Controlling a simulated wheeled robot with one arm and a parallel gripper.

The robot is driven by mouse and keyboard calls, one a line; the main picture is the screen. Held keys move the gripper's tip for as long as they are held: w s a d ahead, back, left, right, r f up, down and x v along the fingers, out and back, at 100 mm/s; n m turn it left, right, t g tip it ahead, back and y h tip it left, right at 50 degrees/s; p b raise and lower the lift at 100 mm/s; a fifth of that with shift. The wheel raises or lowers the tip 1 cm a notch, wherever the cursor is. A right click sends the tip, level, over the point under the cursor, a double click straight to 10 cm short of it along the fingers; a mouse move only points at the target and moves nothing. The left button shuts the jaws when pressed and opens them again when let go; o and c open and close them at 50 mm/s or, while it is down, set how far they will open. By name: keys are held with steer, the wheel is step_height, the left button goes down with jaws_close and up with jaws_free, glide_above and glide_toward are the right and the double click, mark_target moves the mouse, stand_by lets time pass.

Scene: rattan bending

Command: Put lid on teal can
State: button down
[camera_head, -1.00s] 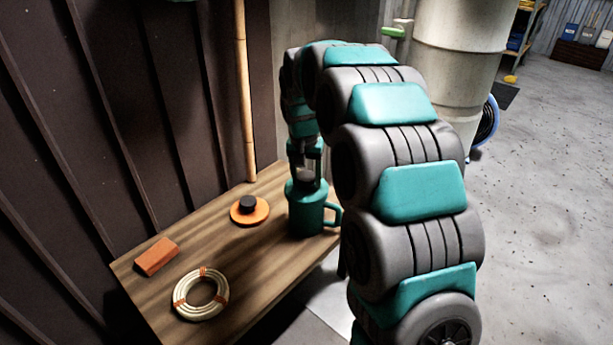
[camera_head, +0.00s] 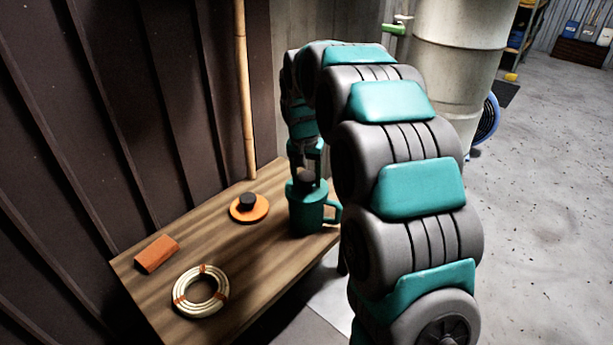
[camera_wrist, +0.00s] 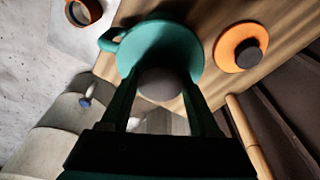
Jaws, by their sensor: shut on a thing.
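The teal can (camera_head: 308,218) stands upright at the right end of the wooden table, its handle to the right. In the wrist view its handle (camera_wrist: 110,40) shows beside a wide teal disc, which looks like the lid (camera_wrist: 165,42). My gripper (camera_head: 306,178) is directly above the can, shut on the lid's dark round knob (camera_wrist: 160,84). The lid is over the can's top and looks level with it. My fingers partly hide the top, and I cannot tell whether the lid is fully seated.
On the table (camera_head: 225,245) lie an orange lid with a black knob (camera_head: 249,210), an orange block (camera_head: 156,254) and a rattan coil (camera_head: 201,292). A bamboo pole (camera_head: 244,100) stands behind. The wrist view shows an open orange can (camera_wrist: 84,12) away from the table.

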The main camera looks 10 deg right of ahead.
steer(key=shift+f, duration=0.1)
steer(key=shift+c, duration=0.2)
jaws_free()
steer(key=shift+o, duration=0.2)
stand_by(0.5)
steer(key=shift+r+p, duration=1.25)
steer(key=shift+r, duration=2.8)
